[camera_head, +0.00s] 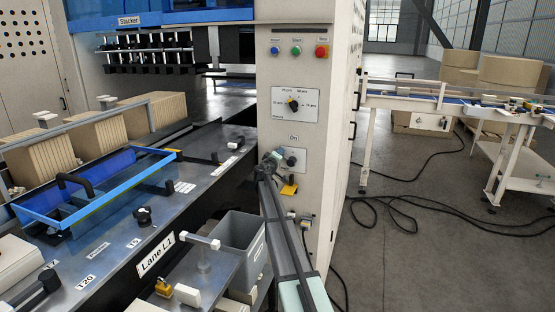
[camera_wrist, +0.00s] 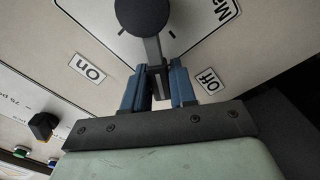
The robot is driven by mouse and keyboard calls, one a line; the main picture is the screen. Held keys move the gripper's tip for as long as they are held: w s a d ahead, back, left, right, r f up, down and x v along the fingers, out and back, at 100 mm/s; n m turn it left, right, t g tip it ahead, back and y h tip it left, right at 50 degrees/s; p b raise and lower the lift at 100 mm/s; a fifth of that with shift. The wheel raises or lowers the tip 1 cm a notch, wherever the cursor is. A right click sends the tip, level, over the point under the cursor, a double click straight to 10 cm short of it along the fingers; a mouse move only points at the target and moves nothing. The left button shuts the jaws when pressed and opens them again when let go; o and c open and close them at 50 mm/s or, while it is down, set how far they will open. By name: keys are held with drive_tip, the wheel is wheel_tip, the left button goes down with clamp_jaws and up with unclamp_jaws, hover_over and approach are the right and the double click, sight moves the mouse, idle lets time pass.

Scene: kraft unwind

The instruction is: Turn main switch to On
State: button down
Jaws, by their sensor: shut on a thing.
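The main switch shows in the wrist view as a round black hub (camera_wrist: 143,15) with a grey lever (camera_wrist: 153,50) on a white plate. Its On label (camera_wrist: 88,73) is left of the lever and its Off label (camera_wrist: 210,80) is right of it, so the lever lies between them in this view. My gripper (camera_wrist: 160,75) has its two blue fingers shut on the lever's outer part, which they partly hide. In the head view my gripper (camera_head: 271,160) is at the switch plate (camera_head: 295,158), under the On label (camera_head: 293,137), and hides most of the switch.
Above the switch are a selector dial (camera_head: 293,105) and blue, green and red buttons (camera_head: 321,51). A yellow piece (camera_head: 288,189) is just below it. The Lane L1 table (camera_head: 115,215) and a grey bin (camera_head: 242,235) are left of my arm. Open floor (camera_head: 420,220) with cables lies right.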

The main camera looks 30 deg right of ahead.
sight(294, 147)
drive_tip(key=m, duration=0.1)
drive_tip(key=r+m, duration=0.1)
drive_tip(key=m, duration=0.1)
drive_tip(key=shift+s+d+r, duration=0.15)
drive_tip(key=shift+s+d, duration=0.25)
drive_tip(key=m, duration=0.1)
drive_tip(key=s+d+r+m, duration=0.1)
drive_tip(key=shift+m, duration=0.3)
drive_tip(key=m, duration=0.1)
drive_tip(key=s+d+m, duration=0.1)
drive_tip(key=m, duration=0.1)
drive_tip(key=shift+s+r, duration=0.1)
drive_tip(key=shift+r, duration=0.2)
drive_tip(key=shift+s+d+r+m, duration=0.1)
drive_tip(key=shift+s+d+m, duration=0.25)
drive_tip(key=shift+m, duration=0.45)
drive_tip(key=shift+s+d+m, duration=0.2)
drive_tip(key=shift+d+m, duration=0.1)
drive_tip(key=shift+m, duration=0.5)
drive_tip(key=c, duration=1)
unclamp_jaws()
